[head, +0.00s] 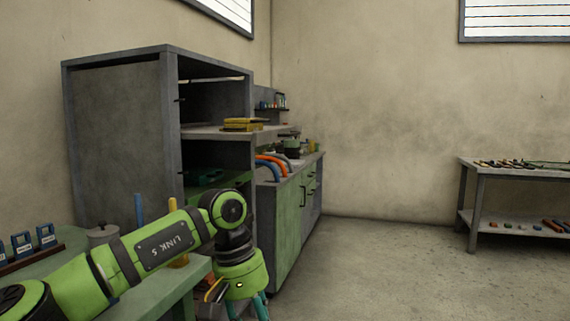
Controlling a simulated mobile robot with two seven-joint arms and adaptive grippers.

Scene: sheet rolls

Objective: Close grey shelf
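The grey shelf (115,130) is a tall cabinet at the left, standing against the wall with its front open toward the right. A flat pulled-out shelf board (215,132) sticks out of its front at mid height, with a yellow item (243,125) on it. Below it is a dark compartment with green items (213,180). My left gripper (246,308) hangs pointing down in front of the cabinet's lower part, apart from the board. Its fingertips are cut off by the bottom edge, so its opening is unclear. My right gripper is out of view.
A green cabinet (290,225) with tubes on top stands behind the shelf. A workbench (500,170) stands far right. The floor between is clear.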

